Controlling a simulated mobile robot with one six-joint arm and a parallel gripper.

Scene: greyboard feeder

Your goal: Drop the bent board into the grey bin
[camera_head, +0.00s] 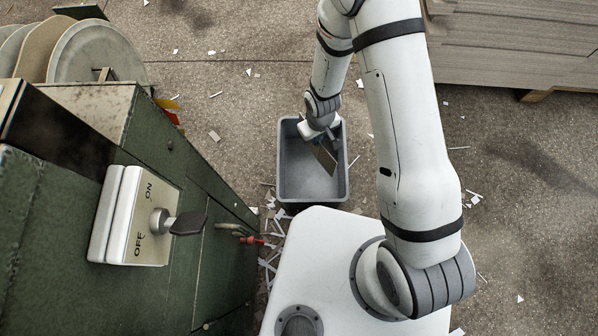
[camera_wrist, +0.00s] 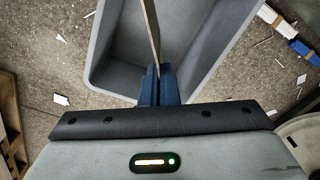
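The bent board (camera_head: 326,160) is a brownish-grey piece hanging from my gripper (camera_head: 323,140). In the wrist view, the blue fingertips of my gripper (camera_wrist: 158,84) are shut on the board (camera_wrist: 152,32), which shows edge-on as a narrow strip. The grey bin (camera_head: 283,165) stands on the floor below, open at the top. In the head view the board lies over the bin's opening. The grey bin (camera_wrist: 108,77) also spreads behind the board in the wrist view. How far the board is above the bin floor is hard to tell. The bin's inside looks empty where visible.
A green machine (camera_head: 215,215) with an ON/OFF key switch (camera_head: 160,222) stands at the left of the bin. Stacked greyboard (camera_head: 515,45) is at the top right. White scraps litter the floor.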

